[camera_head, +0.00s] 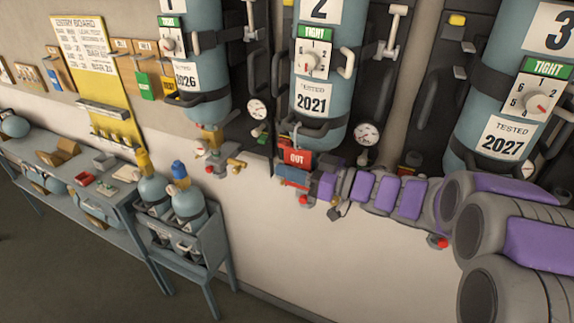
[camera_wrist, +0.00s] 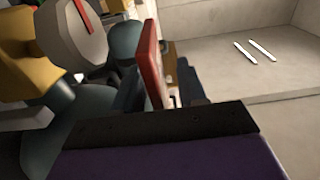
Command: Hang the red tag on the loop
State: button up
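The red tag (camera_head: 297,158), lettered OUT, is upright just below cylinder 2 (camera_head: 318,95). My gripper (camera_head: 292,175), at the end of my purple and grey arm, meets the tag's lower edge and appears shut on it.
Cylinder 1 (camera_head: 190,65) and cylinder 3 (camera_head: 505,110) hang on the wall at either side. Gauges (camera_head: 367,133) and valve fittings crowd the space near my gripper. A bench (camera_head: 125,190) and a rack with two small cylinders (camera_head: 187,203) stand at lower left. The wall below is bare.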

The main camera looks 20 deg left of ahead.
jog(key=shift+d+r, duration=0.15)
jog(key=shift+d, duration=0.7)
jog(key=shift+d, duration=0.1)
jog(key=shift+d+f, duration=0.2)
jog(key=shift+d, duration=0.05)
jog(key=d+p, duration=0.1)
jog(key=d, duration=0.9)
jog(key=shift+s+d+f, duration=0.15)
jog(key=shift+s+f, duration=0.05)
jog(key=shift+s, duration=0.2)
